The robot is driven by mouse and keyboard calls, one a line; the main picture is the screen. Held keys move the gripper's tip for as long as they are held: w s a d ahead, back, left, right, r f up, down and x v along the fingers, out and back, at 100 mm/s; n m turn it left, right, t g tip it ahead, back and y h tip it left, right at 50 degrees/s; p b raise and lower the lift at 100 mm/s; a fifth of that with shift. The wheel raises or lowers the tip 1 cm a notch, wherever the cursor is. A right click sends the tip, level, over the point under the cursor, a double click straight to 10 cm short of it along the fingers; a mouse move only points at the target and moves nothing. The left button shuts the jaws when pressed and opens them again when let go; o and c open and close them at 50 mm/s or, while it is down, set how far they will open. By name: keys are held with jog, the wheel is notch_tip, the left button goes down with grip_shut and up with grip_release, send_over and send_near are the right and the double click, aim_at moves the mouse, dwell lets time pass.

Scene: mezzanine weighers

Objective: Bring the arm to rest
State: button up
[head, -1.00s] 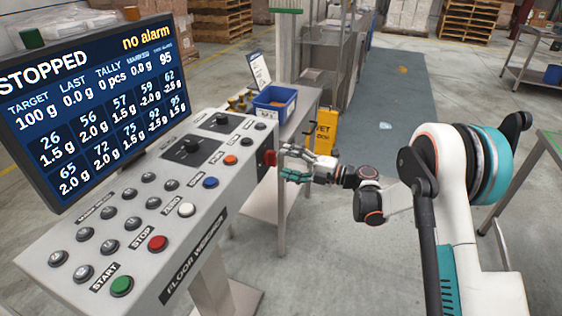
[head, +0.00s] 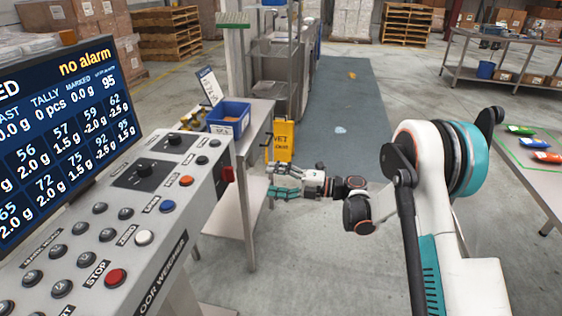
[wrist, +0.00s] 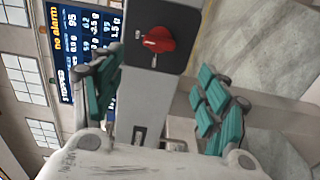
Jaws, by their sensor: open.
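My gripper (head: 270,186) is open and empty in the head view. It points left, just right of the console's end and in front of the side table. My arm reaches in from the right, bent at the large white and teal joint. The wrist view shows the two teal-padded fingers (wrist: 155,100) spread apart, with a red rotary switch (wrist: 158,39) on the console's end beyond them. The red switch also shows at the console edge in the head view (head: 228,174). I cannot tell the exact gap between fingers and switch.
The weigher console (head: 150,190) with its screen (head: 55,140) stands at left. A side table holds a blue bin (head: 229,117). A table with colored packets (head: 535,143) is at right. Floor between is open.

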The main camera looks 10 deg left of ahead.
jog(key=w+d+r+m+t, duration=0.2)
jog(key=r+m+t, duration=0.15)
jog(key=r, duration=0.35)
jog(key=w+d+r+m+t+h, duration=0.1)
jog(key=w+d+r+m+t, duration=0.2)
jog(key=r, duration=0.5)
jog(key=w+d+r+m+t, duration=0.1)
jog(key=d+r+m+t, duration=0.15)
jog(key=r+t, duration=0.35)
jog(key=s+d+r+m+t+h, duration=0.3)
jog(key=d+r+m+t+h, duration=0.3)
jog(key=d+r+m+h, duration=0.75)
jog(key=s+d+f+m+g+h, duration=0.35)
jog(key=s+d+m, duration=0.2)
jog(key=s, duration=0.25)
jog(key=s+d+f+m+g+h, duration=0.2)
jog(key=s+d+f+m, duration=0.25)
jog(key=s+d, duration=0.2)
jog(key=s+a+f+m+g+y, duration=0.1)
jog(key=s+f+g, duration=0.2)
jog(key=s+f, duration=0.4)
jog(key=s+a+f+m+g+y, duration=0.1)
jog(key=s+f+g, duration=0.3)
jog(key=s, duration=1.1)
notch_tip(320, 180, down, 3)
jog(key=shift+s+f, duration=0.2)
